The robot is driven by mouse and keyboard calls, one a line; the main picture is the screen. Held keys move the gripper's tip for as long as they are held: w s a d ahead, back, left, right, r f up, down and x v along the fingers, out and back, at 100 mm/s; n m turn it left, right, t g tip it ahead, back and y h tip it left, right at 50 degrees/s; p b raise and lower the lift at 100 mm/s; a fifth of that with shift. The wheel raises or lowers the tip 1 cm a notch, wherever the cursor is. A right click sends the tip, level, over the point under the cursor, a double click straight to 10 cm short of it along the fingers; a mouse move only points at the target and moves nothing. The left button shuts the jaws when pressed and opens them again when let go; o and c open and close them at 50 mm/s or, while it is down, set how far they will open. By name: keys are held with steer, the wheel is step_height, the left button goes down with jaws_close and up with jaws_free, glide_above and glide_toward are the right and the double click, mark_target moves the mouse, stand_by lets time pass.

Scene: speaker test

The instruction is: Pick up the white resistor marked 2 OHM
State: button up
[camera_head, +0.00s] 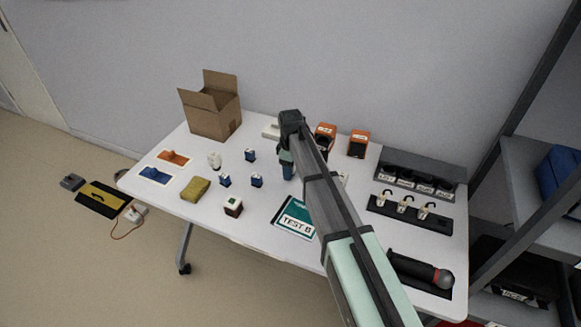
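Several small white pieces with dark hooked tops stand in a row on a black strip (410,214) at the table's right: a left one (384,198), a middle one (404,205) and a right one (424,211). They may be the resistors. Their markings are too small to read, so I cannot tell which is 2 OHM. My gripper (288,174) points down over the middle of the white table, left of that row and apart from it. Its fingertips are small and dark, and I cannot tell whether they are open.
A grey rack (432,167) with labelled dark slots stands behind the row. Orange boxes (358,143) are at the back. A teal TEST B booklet (296,217), blue cubes (250,155) and an open carton (213,116) lie left. A microphone-like object (420,271) is front right.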

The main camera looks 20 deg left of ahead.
steer(key=c, duration=0.8)
